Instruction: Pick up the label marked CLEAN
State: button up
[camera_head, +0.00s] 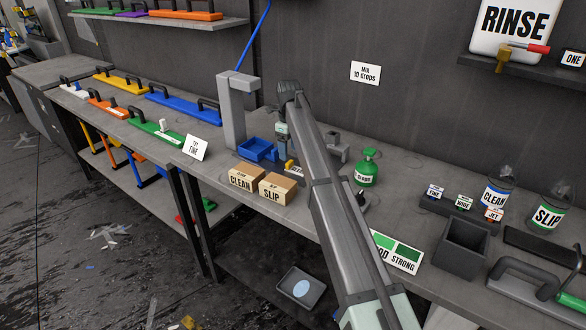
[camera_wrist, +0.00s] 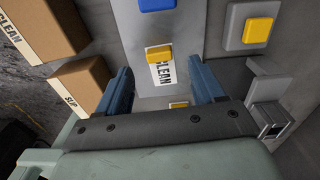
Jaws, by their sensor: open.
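The label marked CLEAN (camera_wrist: 163,74) is a white card with black letters and a yellow grip block (camera_wrist: 159,54) on it. It lies flat on the grey surface in the wrist view. In the head view, only a bit of a white card with a yellow block (camera_head: 289,165) shows beside my arm. My gripper (camera_wrist: 162,86) is open, its two blue fingers on either side of the label with visible gaps. It holds nothing. Whether the fingertips are at the label's height cannot be told. In the head view my arm hides most of the fingers.
Cardboard boxes marked CLEAN (camera_head: 241,181) and SLIP (camera_head: 272,193) stand left of the label. A blue tray (camera_head: 252,151) and grey post (camera_head: 232,118) are behind. A grey block with a yellow top (camera_wrist: 249,38) is close by. A green bottle (camera_head: 366,172) stands right of my arm.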

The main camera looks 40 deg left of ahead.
aim_at(290, 162)
jog(key=shift+d+f, duration=0.15)
jog(key=shift+f, duration=2.5)
jog(key=shift+c, duration=0.5)
jog(key=c, duration=1)
jog(key=shift+r, duration=0.1)
